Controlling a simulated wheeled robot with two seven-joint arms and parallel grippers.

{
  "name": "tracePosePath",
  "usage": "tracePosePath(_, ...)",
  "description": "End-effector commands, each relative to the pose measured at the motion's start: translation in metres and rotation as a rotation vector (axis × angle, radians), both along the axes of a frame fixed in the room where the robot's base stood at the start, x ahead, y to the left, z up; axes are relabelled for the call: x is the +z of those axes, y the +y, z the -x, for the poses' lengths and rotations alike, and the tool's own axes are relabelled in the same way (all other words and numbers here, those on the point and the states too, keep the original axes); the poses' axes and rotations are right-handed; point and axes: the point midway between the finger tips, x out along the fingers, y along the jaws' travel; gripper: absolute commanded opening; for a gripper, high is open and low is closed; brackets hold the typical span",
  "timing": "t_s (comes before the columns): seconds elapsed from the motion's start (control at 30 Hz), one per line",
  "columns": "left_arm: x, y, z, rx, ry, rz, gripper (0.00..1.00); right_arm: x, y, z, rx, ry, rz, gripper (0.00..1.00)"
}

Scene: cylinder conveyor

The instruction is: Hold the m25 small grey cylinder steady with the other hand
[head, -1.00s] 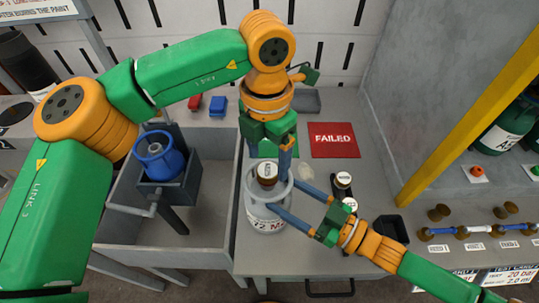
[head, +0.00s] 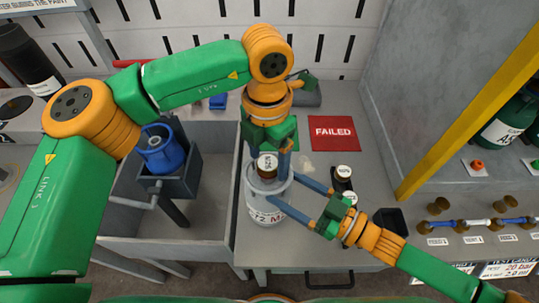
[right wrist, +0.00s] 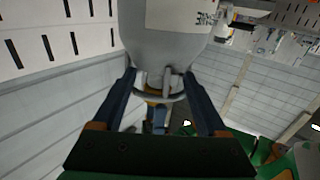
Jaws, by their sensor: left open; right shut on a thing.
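The small grey cylinder (head: 264,208) stands upright on the grey bench, its label partly readable. A brown piece with a white lettered top (head: 267,163) sits at its top, inside the collar. My right gripper (head: 282,188) comes from the lower right and is shut on the cylinder near its collar. In the right wrist view, its two fingers (right wrist: 158,98) flank the collar end of the cylinder (right wrist: 168,45). My left gripper (head: 268,160) points down from above. It is open, with its fingers either side of the brown piece; contact cannot be told.
A grey basin (head: 185,225) with a blue cylinder (head: 162,150) in a holder lies left. A red FAILED mat (head: 334,133) lies behind right.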

Motion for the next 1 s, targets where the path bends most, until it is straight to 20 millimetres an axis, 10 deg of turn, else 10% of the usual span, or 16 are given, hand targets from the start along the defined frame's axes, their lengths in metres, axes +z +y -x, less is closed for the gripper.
tracePosePath(0.1, -0.0012, 0.0000, 0.0000, 0.000, 0.000, 0.000, 0.76, -0.0078, -0.0007, 0.0014, -0.002, 0.017, 0.014, 0.09)
tracePosePath(0.4, -0.0012, 0.0001, -0.0001, 0.000, 0.000, 0.000, 0.00, -0.0078, -0.0007, 0.0015, -0.002, 0.017, 0.014, 0.09)
tracePosePath(1.0, -0.0017, 0.0005, -0.0001, -0.527, 0.002, -0.004, 0.00, -0.0078, -0.0007, 0.0015, -0.002, 0.016, 0.015, 0.09)
